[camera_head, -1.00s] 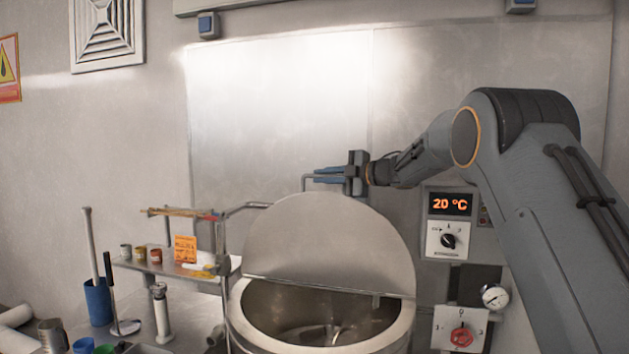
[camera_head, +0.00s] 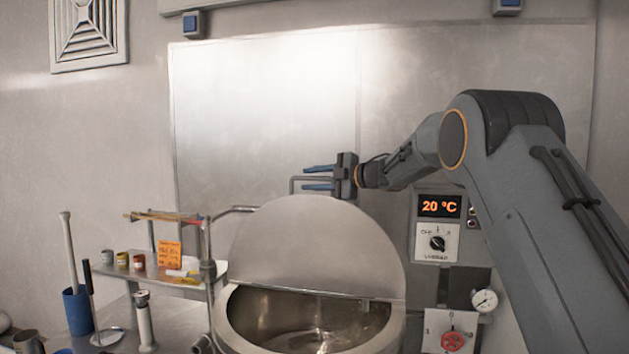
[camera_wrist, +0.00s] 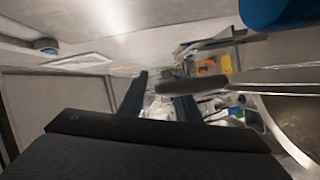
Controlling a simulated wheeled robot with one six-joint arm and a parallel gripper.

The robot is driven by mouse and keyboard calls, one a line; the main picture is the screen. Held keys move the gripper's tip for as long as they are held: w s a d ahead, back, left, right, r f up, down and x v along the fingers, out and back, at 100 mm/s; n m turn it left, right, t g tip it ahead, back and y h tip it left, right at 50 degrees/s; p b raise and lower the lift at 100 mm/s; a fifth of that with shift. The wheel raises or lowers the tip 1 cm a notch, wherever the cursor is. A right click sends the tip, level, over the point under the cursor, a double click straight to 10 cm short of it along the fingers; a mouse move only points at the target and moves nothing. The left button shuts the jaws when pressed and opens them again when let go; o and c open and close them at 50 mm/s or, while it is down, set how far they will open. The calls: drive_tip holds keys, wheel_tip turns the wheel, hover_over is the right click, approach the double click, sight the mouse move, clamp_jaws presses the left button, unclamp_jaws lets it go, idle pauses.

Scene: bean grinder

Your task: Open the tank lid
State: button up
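The tank (camera_head: 222,318) stands in the lower middle of the head view, with its round steel rim and hollow inside showing. Its half-round lid (camera_head: 318,245) is raised and stands steeply above the opening. A thin bent handle (camera_head: 292,184) is at the lid's top edge. My gripper (camera_head: 305,178) is at this handle, its two blue fingers parted, one above and one below the handle bar. The wrist view shows the dark fingers (camera_wrist: 158,100) apart, with a grey bar (camera_wrist: 190,87) near them. Whether a finger touches the handle cannot be told.
A control panel with a 20 °C display (camera_head: 440,206) and a red knob (camera_head: 453,341) is right of the tank, partly near my arm. A shelf (camera_head: 150,273) with small cups and an orange note (camera_head: 169,254) stands left. The wall is behind the lid.

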drive_tip(key=b+v, duration=0.3)
drive_tip(key=v, duration=0.4)
drive_tip(key=shift+s+d, duration=0.2)
drive_tip(key=shift+d, duration=0.15)
drive_tip(key=shift+d+r, duration=0.1)
